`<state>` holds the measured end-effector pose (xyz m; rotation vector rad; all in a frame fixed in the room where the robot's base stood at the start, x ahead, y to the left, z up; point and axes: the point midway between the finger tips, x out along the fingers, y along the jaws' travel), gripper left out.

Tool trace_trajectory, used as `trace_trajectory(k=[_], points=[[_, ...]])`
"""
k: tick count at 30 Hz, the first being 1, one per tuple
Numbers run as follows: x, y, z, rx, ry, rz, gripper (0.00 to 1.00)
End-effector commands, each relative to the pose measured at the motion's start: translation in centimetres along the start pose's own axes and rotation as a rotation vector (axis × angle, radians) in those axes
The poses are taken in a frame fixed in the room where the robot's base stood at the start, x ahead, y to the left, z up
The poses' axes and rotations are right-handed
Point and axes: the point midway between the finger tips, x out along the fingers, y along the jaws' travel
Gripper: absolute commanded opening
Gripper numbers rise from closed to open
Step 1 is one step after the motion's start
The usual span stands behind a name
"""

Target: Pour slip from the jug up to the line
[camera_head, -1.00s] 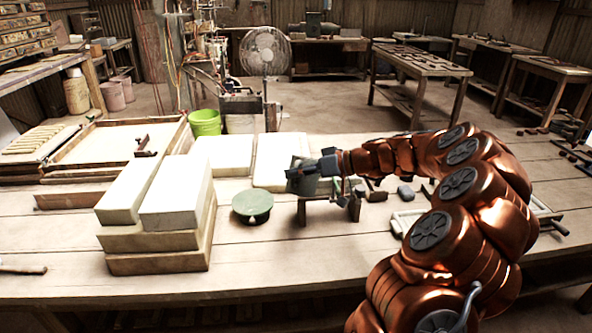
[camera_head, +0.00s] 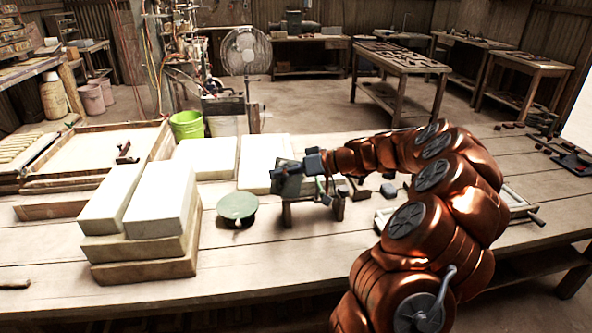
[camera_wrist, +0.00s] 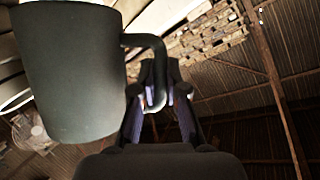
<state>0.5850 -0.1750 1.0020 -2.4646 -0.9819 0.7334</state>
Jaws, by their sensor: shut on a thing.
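The jug (camera_head: 288,183) is dark grey-green, held over the middle of the bench. It fills the left of the wrist view (camera_wrist: 70,75), where its handle runs between my fingers. My gripper (camera_head: 308,164) is shut on that handle; its fingers also show in the wrist view (camera_wrist: 160,95). The jug looks slightly tilted in the head view. No slip stream shows, and the inside of the jug is hidden. A round green disc-like thing (camera_head: 238,206) sits left of the jug, on the bench. I cannot make out a fill line.
White slabs on a wooden stack (camera_head: 145,270) stand at the left. Flat white slabs (camera_head: 208,155) lie behind the disc. A small dark stand (camera_head: 338,205) and a grey lump (camera_head: 388,190) are near the jug. The front of the bench (camera_head: 270,270) is clear.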

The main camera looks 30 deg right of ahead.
Motion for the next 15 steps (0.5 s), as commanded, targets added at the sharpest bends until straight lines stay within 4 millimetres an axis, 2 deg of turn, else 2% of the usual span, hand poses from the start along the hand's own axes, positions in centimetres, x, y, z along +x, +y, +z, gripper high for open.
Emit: trace_trajectory(k=[15], points=[[-0.45, 0.06, -0.42, 0.024, 0.002, -0.009, 0.0]])
